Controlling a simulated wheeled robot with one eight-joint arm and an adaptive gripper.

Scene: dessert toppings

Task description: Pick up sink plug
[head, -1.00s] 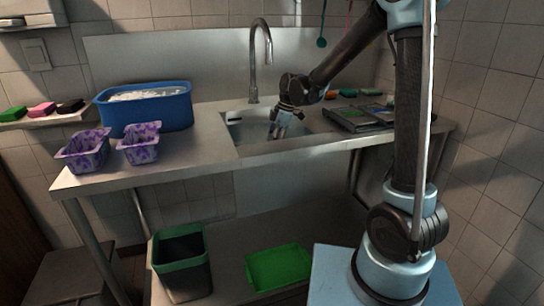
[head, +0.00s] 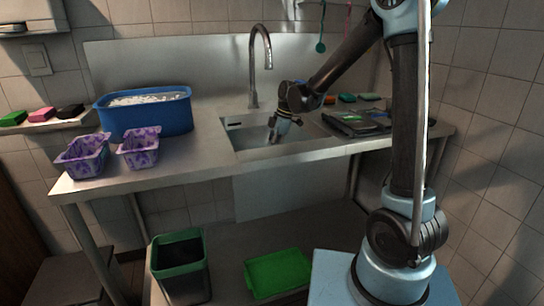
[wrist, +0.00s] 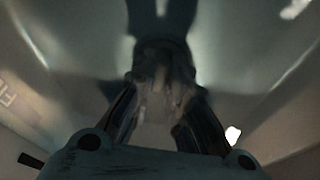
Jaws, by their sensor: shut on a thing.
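My gripper (head: 273,137) points down into the sink basin (head: 240,125), below the tall curved tap (head: 254,65). In the wrist view my gripper (wrist: 158,95) has its fingers brought together low over the pale basin floor. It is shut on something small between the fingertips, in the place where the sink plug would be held. The plug's own outline is too dark and blurred to make out, and the fingers hide it in the head view. A dark shadow of the gripper lies on the basin floor.
A blue tub (head: 150,112) with white contents and two purple patterned containers (head: 84,158) stand left of the sink. Dark flat items (head: 355,124) lie on the counter to its right. A green-rimmed bin (head: 181,268) and green tray (head: 278,273) are below.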

